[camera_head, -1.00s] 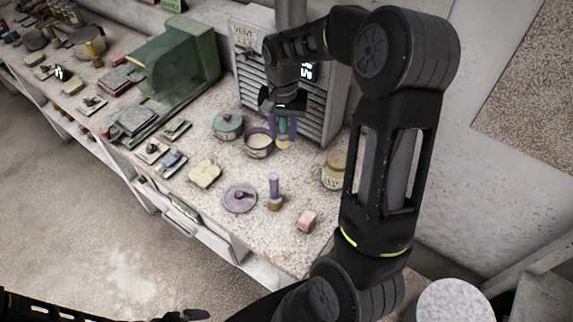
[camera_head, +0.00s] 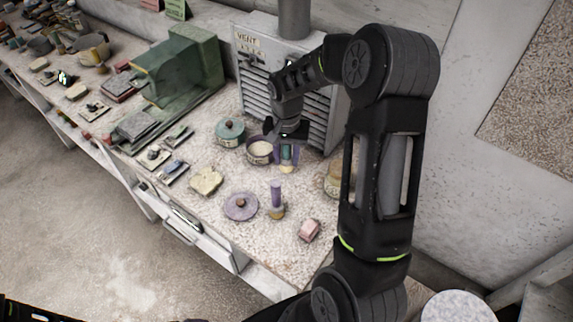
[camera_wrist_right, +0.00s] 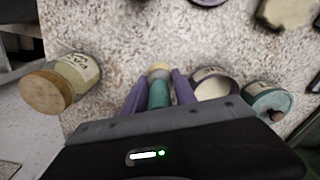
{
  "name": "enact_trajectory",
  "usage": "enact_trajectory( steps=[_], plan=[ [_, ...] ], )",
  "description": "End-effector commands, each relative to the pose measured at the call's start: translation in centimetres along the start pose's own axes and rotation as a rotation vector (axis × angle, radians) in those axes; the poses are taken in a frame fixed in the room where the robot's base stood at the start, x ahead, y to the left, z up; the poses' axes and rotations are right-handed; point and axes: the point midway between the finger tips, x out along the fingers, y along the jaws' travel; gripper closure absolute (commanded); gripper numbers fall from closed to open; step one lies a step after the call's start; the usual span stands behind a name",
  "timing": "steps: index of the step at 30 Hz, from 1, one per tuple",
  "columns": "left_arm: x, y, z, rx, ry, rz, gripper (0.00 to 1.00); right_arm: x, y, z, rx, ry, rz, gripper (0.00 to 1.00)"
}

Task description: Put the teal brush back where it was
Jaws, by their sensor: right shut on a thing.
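The teal brush (camera_head: 287,152) is upright between the purple fingers of my right gripper (camera_head: 287,156), which is shut on it. In the right wrist view the teal handle (camera_wrist_right: 159,94) lies between the two fingers (camera_wrist_right: 159,92), with its pale bristle end pointing at the bench. I cannot tell whether the bristles touch the bench. The open purple pot (camera_head: 260,149) is just left of the gripper, and the lidded teal pot (camera_head: 230,132) is beyond it to the left. A purple brush (camera_head: 276,197) stands nearer the bench front.
A jar with a wooden lid (camera_wrist_right: 46,93) stands on the other side of the gripper, mostly hidden by my arm in the head view. A purple lid (camera_head: 240,206), a cream sponge (camera_head: 206,180) and a pink block (camera_head: 309,230) lie nearer the front. The vented box (camera_head: 263,82) stands behind.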

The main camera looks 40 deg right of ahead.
Motion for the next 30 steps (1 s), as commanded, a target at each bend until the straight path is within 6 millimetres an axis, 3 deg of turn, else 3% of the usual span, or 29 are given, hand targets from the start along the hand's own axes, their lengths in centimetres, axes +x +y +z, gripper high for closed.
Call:
enact_trajectory(
  steps=[1,4,17,18,25,30],
  plan=[
    [1.1,-0.3,0.0,0.001,0.002,0.002,0.00,1.6,0.0,0.1,0.000,-0.002,0.001,1.00],
    [1.7,-0.4,0.0,0.002,0.004,0.005,0.00,2.6,0.0,0.0,0.000,-0.001,0.000,1.00],
    [1.9,-0.4,-0.1,0.004,0.006,0.006,0.00,3.0,0.0,0.0,-0.001,0.000,0.000,1.00],
    [1.9,-0.4,0.0,0.004,0.006,0.007,0.00,3.0,0.0,0.0,-0.001,0.000,0.000,0.65],
    [1.8,-0.4,0.0,0.004,0.006,0.007,0.00,2.9,0.0,0.0,-0.001,0.000,0.000,0.47],
    [1.8,-0.4,0.0,0.004,0.006,0.007,0.00,2.9,0.0,0.0,-0.001,0.000,0.000,0.45]
  ],
)
